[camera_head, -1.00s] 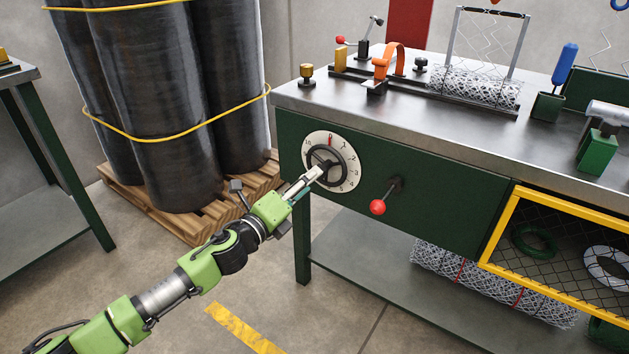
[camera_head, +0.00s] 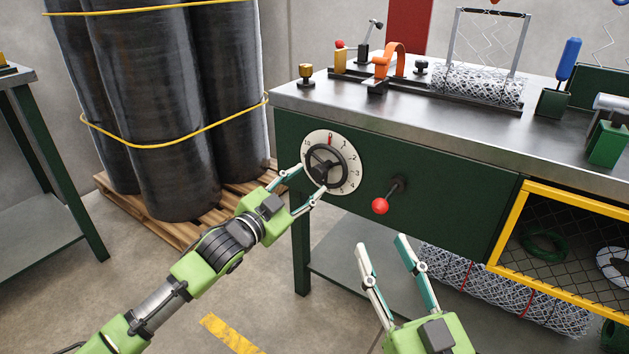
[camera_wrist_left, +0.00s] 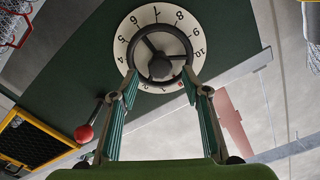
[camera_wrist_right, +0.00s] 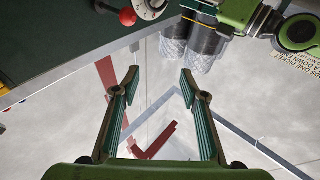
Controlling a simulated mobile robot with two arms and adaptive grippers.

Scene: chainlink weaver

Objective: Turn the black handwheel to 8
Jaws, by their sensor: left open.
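The black handwheel (camera_head: 324,165) is on a white numbered dial (camera_head: 352,176) on the green bench front. It also shows in the left wrist view (camera_wrist_left: 162,55), where the digits 5 to 10 are readable around it. A red mark sits on the dial's top in the head view. I cannot tell which number the wheel is set to. My left gripper (camera_head: 309,179) is open, its fingers spread at the wheel's near side; contact is unclear. My right gripper (camera_head: 382,242) is open and empty, below and right of the wheel, in front of the bench.
A red-knobbed lever (camera_head: 380,205) sticks out just right of the dial. A yellow-framed mesh guard (camera_head: 508,228) is further right. Black wrapped rolls (camera_head: 170,110) stand on a wooden pallet (camera_head: 165,228) at left. Open floor lies in front.

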